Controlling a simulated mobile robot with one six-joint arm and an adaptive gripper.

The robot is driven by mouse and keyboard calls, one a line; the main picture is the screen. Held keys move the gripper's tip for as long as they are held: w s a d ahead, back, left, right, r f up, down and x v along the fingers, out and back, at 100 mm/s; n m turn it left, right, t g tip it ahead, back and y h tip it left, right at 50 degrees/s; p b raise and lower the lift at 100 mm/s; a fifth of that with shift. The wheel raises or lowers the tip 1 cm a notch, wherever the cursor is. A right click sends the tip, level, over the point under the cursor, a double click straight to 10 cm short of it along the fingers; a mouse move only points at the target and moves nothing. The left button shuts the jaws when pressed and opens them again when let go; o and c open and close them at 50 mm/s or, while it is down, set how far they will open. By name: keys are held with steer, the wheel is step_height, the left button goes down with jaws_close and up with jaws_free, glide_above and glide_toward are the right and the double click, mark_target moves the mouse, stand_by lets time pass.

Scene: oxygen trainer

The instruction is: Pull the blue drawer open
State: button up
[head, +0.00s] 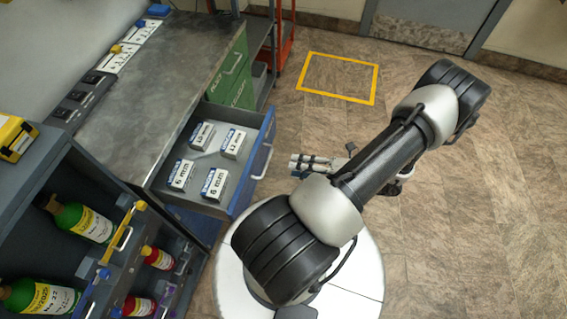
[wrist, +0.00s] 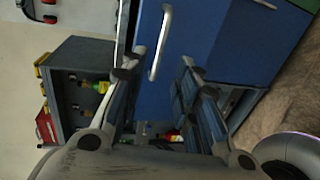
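The blue drawer (head: 246,190) stands pulled out from under the grey worktop in the head view. Its inside shows, with several small labelled boxes in it. Its silver handle (head: 263,161) is on the front face. In the wrist view the drawer's blue front (wrist: 143,30) and its handle (wrist: 160,42) lie ahead of my gripper. My gripper (head: 294,162) is just right of the handle, apart from it, with its fingers pointing at the drawer. In the wrist view my gripper (wrist: 157,68) has its fingers spread wide with nothing between them.
A green drawer unit (head: 232,72) is beyond the blue drawer. A dark rack (head: 100,180) with green and red bottles stands at the left front. A yellow square (head: 340,78) is marked on the floor. The floor to the right is clear.

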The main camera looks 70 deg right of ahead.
steer(key=v, duration=0.3)
steer(key=shift+w, duration=0.15)
stand_by(0.5)
